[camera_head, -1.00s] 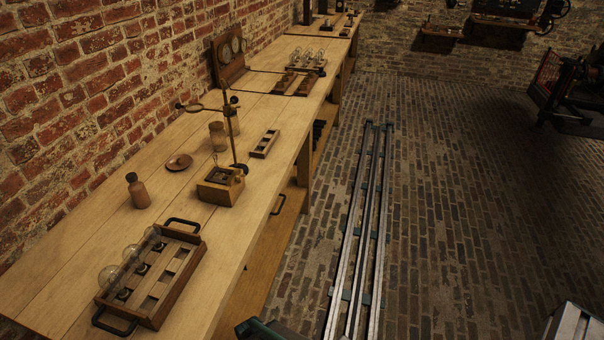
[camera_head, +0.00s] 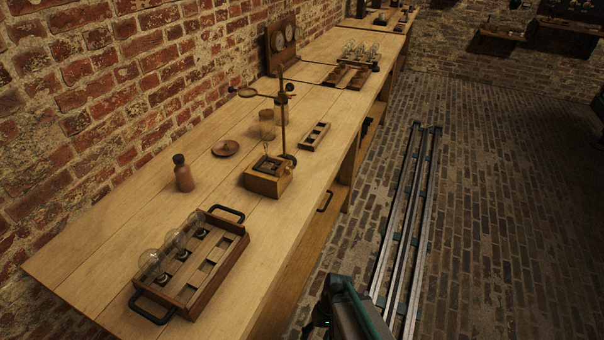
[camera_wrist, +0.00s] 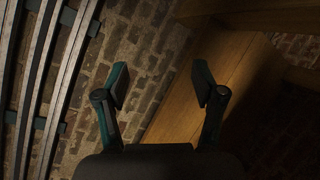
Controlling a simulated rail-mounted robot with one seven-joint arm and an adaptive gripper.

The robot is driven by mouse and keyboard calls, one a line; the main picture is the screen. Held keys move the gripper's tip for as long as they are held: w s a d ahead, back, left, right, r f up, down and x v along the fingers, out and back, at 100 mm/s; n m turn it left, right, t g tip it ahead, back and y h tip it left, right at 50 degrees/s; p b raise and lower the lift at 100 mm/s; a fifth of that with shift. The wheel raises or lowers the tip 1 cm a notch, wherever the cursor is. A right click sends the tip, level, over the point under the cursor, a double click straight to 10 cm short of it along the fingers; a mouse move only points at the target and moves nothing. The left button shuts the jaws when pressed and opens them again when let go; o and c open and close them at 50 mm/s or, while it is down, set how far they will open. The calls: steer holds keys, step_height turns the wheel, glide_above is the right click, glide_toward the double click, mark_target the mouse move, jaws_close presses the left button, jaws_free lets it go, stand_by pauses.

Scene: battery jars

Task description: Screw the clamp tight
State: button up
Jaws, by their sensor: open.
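The clamp (camera_head: 284,95) sits high on an upright metal rod (camera_head: 283,122) and has dark round knobs. A ring arm (camera_head: 247,92) reaches left from it. The rod rises beside a small wooden box base (camera_head: 268,178) on the bench. Whether the clamp is tight cannot be seen. My gripper (camera_wrist: 161,86) is open and empty in the wrist view, with its two fingers wide apart above the brick floor and the bench's wooden side. It is well away from the clamp, which is outside the wrist view.
A tray with glass bulbs (camera_head: 233,258) stands at the bench's near end. A brown bottle (camera_head: 183,174), a copper dish (camera_head: 225,148), a glass jar (camera_head: 267,124) and a slotted block (camera_head: 315,136) stand around the stand. Floor rails (camera_head: 405,230) run right of the bench.

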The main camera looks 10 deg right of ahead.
steer(key=w+d+r+t+y+b, duration=0.1)
steer(key=w+r+t+b, duration=0.15)
steer(key=w, duration=0.35)
steer(key=w+d+r+t+y+b, duration=0.2)
steer(key=w+r, duration=0.2)
steer(key=w, duration=0.3)
steer(key=w+d+r+n+t+y+b, duration=0.1)
steer(key=w+d+r+t+b, duration=0.2)
steer(key=r, duration=0.4)
steer(key=w+d+r+n+t+b, duration=0.1)
steer(key=w+d+r+t, duration=0.15)
steer(key=w+r, duration=0.35)
steer(key=w+d+r+n+t+y+b, duration=0.1)
steer(key=w+d+r+t+b, duration=0.15)
steer(key=r, duration=0.65)
step_height(320, 180, up, 14)
steer(key=a+n+t+y, duration=0.1)
steer(key=n+t+y, duration=0.1)
steer(key=n+y, duration=0.45)
steer(key=shift+n+g+h, duration=0.25)
steer(key=shift+n+h, duration=0.4)
steer(key=shift+n, duration=0.2)
steer(key=x, duration=1)
steer(key=shift+w+a+r+b, duration=0.25)
steer(key=shift+w+b, duration=0.05)
steer(key=c, duration=1.2)
steer(key=shift+o, duration=0.2)
steer(key=shift+m, duration=0.3)
